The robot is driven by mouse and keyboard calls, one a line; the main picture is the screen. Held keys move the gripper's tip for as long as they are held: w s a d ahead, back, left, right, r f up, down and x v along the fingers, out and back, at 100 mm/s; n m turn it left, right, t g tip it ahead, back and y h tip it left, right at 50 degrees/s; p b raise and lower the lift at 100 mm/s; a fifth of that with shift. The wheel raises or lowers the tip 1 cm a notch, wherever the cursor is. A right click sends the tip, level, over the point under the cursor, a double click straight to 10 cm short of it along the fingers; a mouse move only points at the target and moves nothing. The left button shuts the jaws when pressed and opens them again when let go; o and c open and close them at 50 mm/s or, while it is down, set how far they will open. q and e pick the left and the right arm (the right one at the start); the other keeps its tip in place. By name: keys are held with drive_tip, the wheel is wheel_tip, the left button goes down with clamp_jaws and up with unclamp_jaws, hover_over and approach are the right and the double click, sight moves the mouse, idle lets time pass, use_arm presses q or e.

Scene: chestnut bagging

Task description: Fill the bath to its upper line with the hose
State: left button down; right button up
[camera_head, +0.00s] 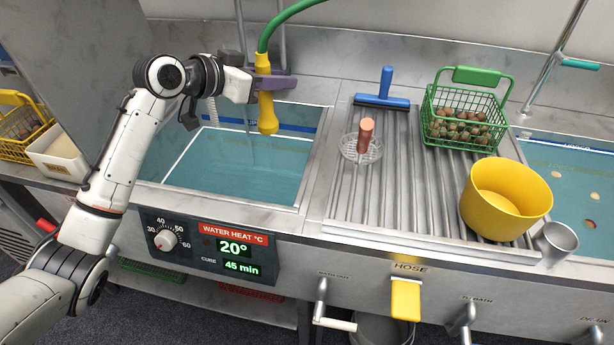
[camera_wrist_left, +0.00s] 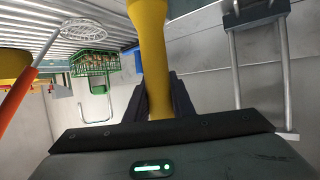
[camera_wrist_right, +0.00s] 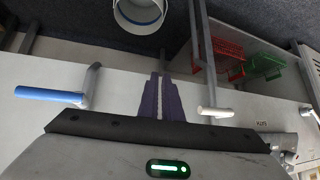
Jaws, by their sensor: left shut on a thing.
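My left gripper (camera_head: 272,84) is shut on the yellow hose nozzle (camera_head: 266,118), which hangs nozzle-down above the bath; the nozzle also shows in the left wrist view (camera_wrist_left: 153,60). The green hose (camera_head: 275,28) runs up from it. The bath (camera_head: 312,180) holds teal water (camera_head: 240,170). A blue band (camera_head: 300,126) shows on its wall above the water. A faint pale streak lies left of the nozzle; I cannot tell if water flows. The yellow hose lever (camera_head: 405,298) is on the front panel. My right gripper (camera_wrist_right: 161,97) is shut and empty, near the panel handles.
The ribbed drainboard (camera_head: 400,190) carries a blue squeegee (camera_head: 383,90), a skimmer (camera_head: 362,148), a green basket of chestnuts (camera_head: 465,115) and a yellow bowl (camera_head: 505,198). The panel display (camera_head: 238,248) reads 20°. A white-handled lever (camera_wrist_right: 215,111) and a blue-handled lever (camera_wrist_right: 50,94) flank my right gripper.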

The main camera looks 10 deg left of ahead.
drive_tip(key=w+a+r, duration=0.1)
drive_tip(key=a, duration=0.1)
drive_tip(key=w+a+r+m+y, duration=0.1)
drive_tip(key=w+a+r, duration=0.1)
drive_tip(key=w+a+r+y, duration=0.1)
drive_tip(key=w+a+r, duration=0.1)
drive_tip(key=shift+w+a+r+g, duration=0.1)
drive_tip(key=shift+g, duration=0.3)
clamp_jaws()
wheel_tip(320, 180, up, 19)
drive_tip(key=n+g, duration=0.7)
drive_tip(key=n, duration=0.3)
hover_over(406, 310)
drive_tip(key=shift+a, duration=0.45)
drive_tip(key=d+r+n+h, duration=0.1)
drive_tip(key=d+r+n, duration=0.4)
drive_tip(key=r+n, duration=0.1)
drive_tip(key=shift+r+n+g, duration=0.3)
drive_tip(key=shift+r+g, duration=0.1)
drive_tip(key=shift+r, duration=0.25)
drive_tip(key=shift+a+f, duration=0.1)
drive_tip(key=shift+f, duration=0.05)
drive_tip(key=x, duration=0.8)
drive_tip(key=d+x, duration=0.1)
drive_tip(key=x, duration=0.3)
drive_tip(key=shift+a+f, duration=0.15)
drive_tip(key=shift+f, duration=0.8)
